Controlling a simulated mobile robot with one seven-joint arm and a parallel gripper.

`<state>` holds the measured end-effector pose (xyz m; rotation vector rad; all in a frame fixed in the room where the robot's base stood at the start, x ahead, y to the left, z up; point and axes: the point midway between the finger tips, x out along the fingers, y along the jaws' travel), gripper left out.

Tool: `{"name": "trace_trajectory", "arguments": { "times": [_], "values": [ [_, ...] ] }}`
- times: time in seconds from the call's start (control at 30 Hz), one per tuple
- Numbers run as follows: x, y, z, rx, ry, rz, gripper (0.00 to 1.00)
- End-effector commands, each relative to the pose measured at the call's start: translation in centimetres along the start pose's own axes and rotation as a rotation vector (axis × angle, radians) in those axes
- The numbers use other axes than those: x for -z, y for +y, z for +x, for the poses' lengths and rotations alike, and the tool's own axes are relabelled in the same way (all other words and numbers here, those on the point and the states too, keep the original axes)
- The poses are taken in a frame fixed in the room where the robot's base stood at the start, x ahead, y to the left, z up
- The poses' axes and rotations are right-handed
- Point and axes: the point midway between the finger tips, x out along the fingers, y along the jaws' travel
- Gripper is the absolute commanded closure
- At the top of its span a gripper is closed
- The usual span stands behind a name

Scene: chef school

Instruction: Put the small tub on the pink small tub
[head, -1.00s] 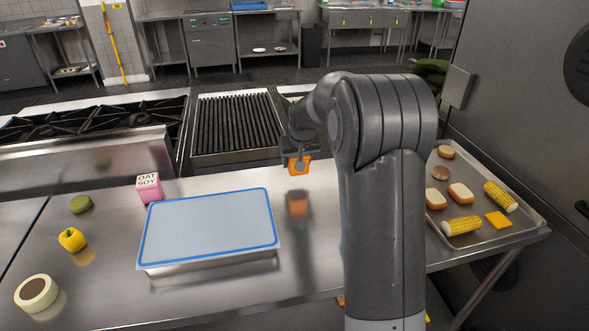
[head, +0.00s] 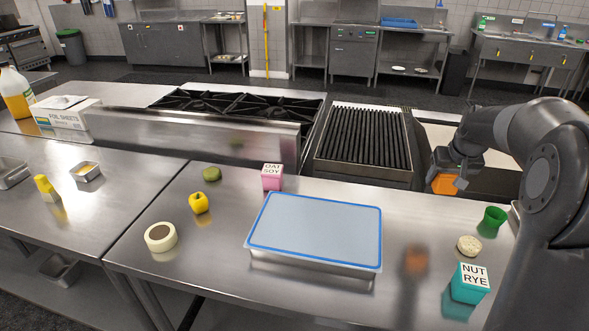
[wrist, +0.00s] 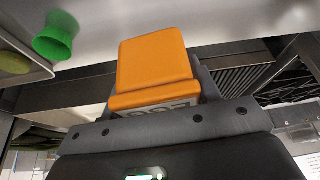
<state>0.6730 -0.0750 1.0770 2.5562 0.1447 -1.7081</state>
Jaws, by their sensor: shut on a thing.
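My gripper (head: 459,177) is shut on the orange small tub (head: 444,184) and holds it in the air above the counter, at the right in the head view. In the wrist view the orange tub (wrist: 155,62) stands out beyond the jaws, with part of its lettering showing at its near edge. The pink small tub (head: 272,180), with a white top marked OAT SOY, stands upright on the counter behind the blue-edged tray. It is well to the left of my gripper, and its top is bare.
A blue-rimmed tray (head: 315,228) lies between the two tubs. A teal NUT RYE tub (head: 469,285), a green cup (head: 494,217) and a pale round item (head: 469,246) stand at right. A yellow pepper (head: 199,203) and tape roll (head: 160,237) are at left.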

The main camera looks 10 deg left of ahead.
Motion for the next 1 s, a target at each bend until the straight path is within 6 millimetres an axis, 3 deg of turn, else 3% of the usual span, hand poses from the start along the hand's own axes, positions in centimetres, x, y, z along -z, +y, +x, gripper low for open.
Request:
{"name": "trace_trajectory", "arguments": {
  "times": [0.1,0.3,0.6,0.73,1.0],
  "values": [
    [3.5,-5.7,0.3,0.045,0.002,-0.108,0.72],
    [8.0,-15.9,0.1,0.119,0.002,-0.288,0.72],
    [10.8,-30.4,-1.2,0.215,0.002,-0.520,0.72],
    [10.9,-34.4,-1.8,0.241,0.001,-0.581,0.72],
    [10.6,-38.6,-1.2,0.260,-0.001,-0.625,0.72]
  ]
}}
